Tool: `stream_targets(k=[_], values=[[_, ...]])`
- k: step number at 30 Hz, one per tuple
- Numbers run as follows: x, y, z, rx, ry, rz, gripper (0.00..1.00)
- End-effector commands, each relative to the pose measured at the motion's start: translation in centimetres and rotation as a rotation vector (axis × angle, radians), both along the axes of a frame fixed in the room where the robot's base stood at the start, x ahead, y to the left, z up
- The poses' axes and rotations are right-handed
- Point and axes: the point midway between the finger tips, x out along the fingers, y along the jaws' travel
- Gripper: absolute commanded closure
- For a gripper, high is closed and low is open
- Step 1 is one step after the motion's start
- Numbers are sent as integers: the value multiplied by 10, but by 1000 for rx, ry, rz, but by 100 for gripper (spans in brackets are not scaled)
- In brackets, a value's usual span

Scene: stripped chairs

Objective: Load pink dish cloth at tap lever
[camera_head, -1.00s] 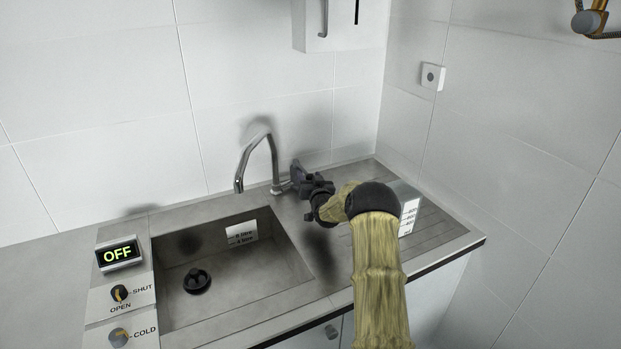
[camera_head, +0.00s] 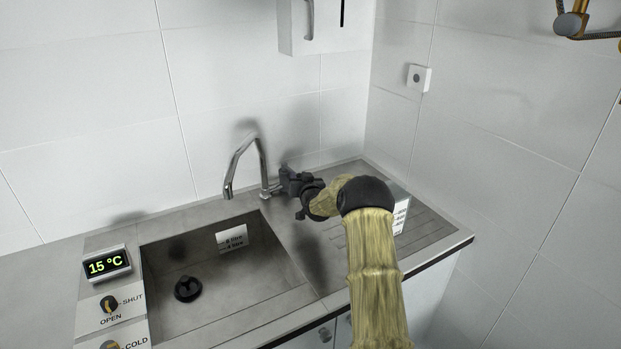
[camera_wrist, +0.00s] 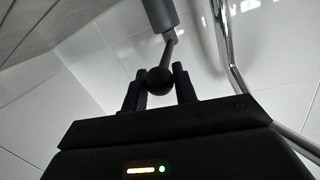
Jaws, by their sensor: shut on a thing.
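The chrome tap (camera_head: 262,165) stands at the back of the sink, its curved spout over the basin. My gripper (camera_head: 284,176) is beside the tap's base on the right. In the wrist view my gripper (camera_wrist: 159,88) is shut on the dark ball knob (camera_wrist: 159,80) of the tap lever, whose thin stem (camera_wrist: 168,50) runs up to a grey cylinder (camera_wrist: 160,14). The tap spout also shows in the wrist view (camera_wrist: 224,50). No pink dish cloth is visible in either view. No water stream can be made out.
The sink basin (camera_head: 262,275) holds a dark round drain piece (camera_head: 187,288). A pale marked container (camera_head: 401,215) is partly hidden behind my arm on the ribbed drainer (camera_head: 430,228). Walls close in behind and right.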

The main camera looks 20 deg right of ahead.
Motion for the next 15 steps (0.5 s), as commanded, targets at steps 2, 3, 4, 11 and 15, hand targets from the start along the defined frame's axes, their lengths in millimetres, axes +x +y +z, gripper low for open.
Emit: stream_targets(k=[2,3,4,11,15], values=[[2,4,4,-2,0,4,100],[2,5,4,-1,2,5,100],[2,5,4,-1,2,5,100],[2,6,5,-2,1,7,100],[2,6,4,-1,3,6,52]])
